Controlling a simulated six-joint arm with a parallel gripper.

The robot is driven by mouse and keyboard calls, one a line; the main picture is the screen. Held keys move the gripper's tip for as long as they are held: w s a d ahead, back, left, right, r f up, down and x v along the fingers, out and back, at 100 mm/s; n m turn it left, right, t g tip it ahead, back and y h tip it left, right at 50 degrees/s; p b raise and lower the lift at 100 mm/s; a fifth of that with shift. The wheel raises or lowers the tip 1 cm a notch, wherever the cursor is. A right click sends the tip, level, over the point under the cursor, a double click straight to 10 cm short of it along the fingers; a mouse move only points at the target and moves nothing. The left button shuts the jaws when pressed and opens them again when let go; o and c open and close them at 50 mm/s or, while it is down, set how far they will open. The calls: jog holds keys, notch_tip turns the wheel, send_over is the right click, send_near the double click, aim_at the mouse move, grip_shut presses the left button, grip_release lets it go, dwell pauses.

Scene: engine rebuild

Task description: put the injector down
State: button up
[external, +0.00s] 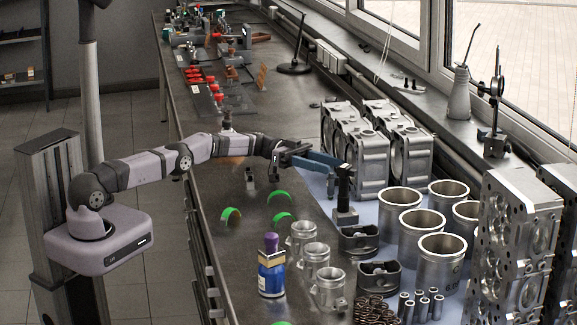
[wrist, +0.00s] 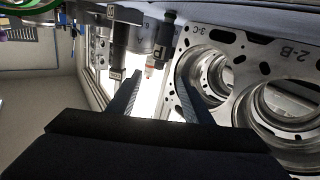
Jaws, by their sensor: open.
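My gripper (external: 338,163) is open, with its blue fingers reaching right over the bench. A dark, slim, upright part (external: 344,186), which looks like the injector, stands at the fingertips above a small dark grey block (external: 345,217). I cannot tell whether the fingers touch it. In the wrist view my gripper (wrist: 160,76) has its two fingers well apart. A dark cylindrical part (wrist: 164,42) lies beyond the gap, with a small orange-tipped piece (wrist: 149,70) beside it. A second dark grey cylinder (wrist: 118,52) is farther left. Which of these is the injector is unclear.
Grey engine housings (external: 362,140) stand just behind the gripper; a bored plate (wrist: 240,50) fills the wrist view's right. Cylinder liners (external: 440,262), pistons (external: 358,240) and a blue bottle (external: 271,268) are nearer. Green half-rings (external: 231,214) lie on fairly open bench left.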

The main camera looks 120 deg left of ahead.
jog(key=s, duration=0.1)
jog(key=s+b, duration=0.1)
jog(key=s, duration=0.2)
jog(key=shift+a, duration=0.3)
jog(key=shift+s+a+r, duration=0.1)
jog(key=shift+s+r, duration=0.1)
jog(key=shift+s, duration=0.5)
